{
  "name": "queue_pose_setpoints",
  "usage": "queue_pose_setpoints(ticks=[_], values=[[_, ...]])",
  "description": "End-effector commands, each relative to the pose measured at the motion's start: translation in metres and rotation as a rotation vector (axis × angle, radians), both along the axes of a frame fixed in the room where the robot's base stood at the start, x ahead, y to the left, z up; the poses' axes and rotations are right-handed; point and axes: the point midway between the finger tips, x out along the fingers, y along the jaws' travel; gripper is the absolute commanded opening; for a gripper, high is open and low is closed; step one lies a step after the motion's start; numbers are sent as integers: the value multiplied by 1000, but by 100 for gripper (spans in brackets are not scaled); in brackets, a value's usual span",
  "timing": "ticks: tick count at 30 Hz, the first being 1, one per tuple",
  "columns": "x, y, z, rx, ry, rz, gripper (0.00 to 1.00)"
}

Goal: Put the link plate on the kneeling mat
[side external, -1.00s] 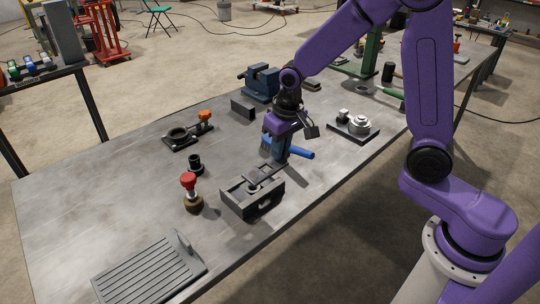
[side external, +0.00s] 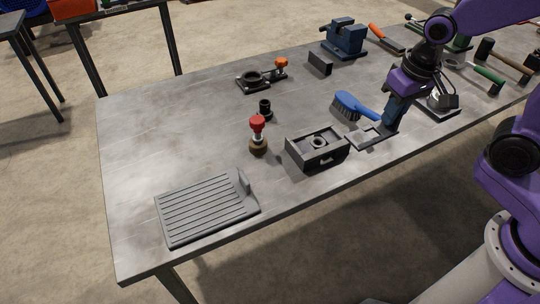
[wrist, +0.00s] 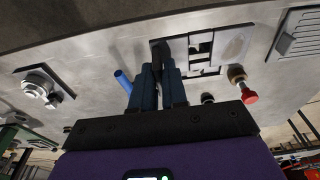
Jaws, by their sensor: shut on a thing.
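The link plate (side external: 367,137) is a flat grey piece with an opening, just right of an open dark box. My gripper (side external: 388,128) is shut on its right end and holds it low over the table; I cannot tell whether it touches the table. In the wrist view, my gripper (wrist: 158,88) has its fingers close together, and plate and box overlap there, hard to separate. The kneeling mat (side external: 205,208) is a grey ribbed slab with a raised end piece, lying empty at the table's front left.
The dark box (side external: 317,150) with a ring inside and a red-knobbed tool (side external: 258,135) stand between plate and mat. A blue brush (side external: 352,106) lies behind the plate. The table's left side is clear.

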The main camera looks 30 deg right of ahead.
Motion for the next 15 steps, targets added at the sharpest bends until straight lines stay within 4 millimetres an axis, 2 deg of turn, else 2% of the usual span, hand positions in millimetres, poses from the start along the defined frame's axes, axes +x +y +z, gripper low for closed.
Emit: queue_pose_setpoints(ticks=[5, 8, 15], values=[[6, 15, 1, 2, -1, 5, 0], [14, 42, 1, 4, 1, 9, 0], [26, 146, -5, 11, 3, 7, 0]])
